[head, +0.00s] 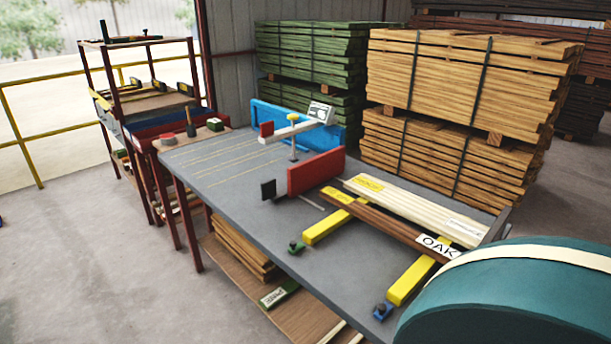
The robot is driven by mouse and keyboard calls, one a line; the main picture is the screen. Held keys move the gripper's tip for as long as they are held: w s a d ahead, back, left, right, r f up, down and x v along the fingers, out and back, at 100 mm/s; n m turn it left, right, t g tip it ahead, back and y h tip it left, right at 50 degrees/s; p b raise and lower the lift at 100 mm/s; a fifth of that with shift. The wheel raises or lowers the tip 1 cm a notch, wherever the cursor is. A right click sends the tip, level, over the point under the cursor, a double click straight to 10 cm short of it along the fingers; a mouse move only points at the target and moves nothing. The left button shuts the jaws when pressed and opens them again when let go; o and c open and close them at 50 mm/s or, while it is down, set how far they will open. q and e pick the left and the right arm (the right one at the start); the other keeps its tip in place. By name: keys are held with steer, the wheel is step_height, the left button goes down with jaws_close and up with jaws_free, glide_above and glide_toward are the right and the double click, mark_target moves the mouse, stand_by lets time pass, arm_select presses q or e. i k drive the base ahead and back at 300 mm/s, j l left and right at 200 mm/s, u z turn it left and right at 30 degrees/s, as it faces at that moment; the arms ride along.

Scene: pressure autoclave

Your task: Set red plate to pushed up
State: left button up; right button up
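The red plate (316,171) is a flat rectangular panel standing on edge on the grey table (225,170), about midway along it. A small black plate (268,189) sits at its left, seemingly on a thin rod that passes by the red plate. A long blue plate (275,118) stands on edge behind it, at the table's back. A white bar (290,131) with a small red block and a yellow-topped post (293,140) lies between the two plates. Neither of my grippers is in view, and nothing is seen touching the red plate.
Yellow supports (410,281) carry brown and pale boards, one labelled OAK (436,245), right of the plate. A large teal rounded body (510,295) fills the lower right. Timber stacks (455,90) stand behind; a shelf rack (150,100) stands left.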

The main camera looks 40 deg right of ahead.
mark_target(304, 176)
steer(key=i+z, duration=0.2)
steer(key=z, duration=0.2)
steer(key=i+j+z, duration=0.15)
steer(key=z, duration=0.3)
steer(key=i+j+z, duration=0.2)
steer(key=z, duration=0.2)
steer(key=i+j+z, duration=0.25)
steer(key=z, duration=0.2)
steer(key=i+j+z, duration=0.1)
steer(key=j+z, duration=0.15)
steer(key=z, duration=0.15)
steer(key=i+j+z, duration=0.1)
steer(key=j+z, duration=0.2)
steer(key=z, duration=0.15)
steer(key=i+j+z, duration=0.1)
steer(key=j+z, duration=0.35)
steer(key=j, duration=0.2)
steer(key=j+z, duration=0.45)
steer(key=j, duration=0.2)
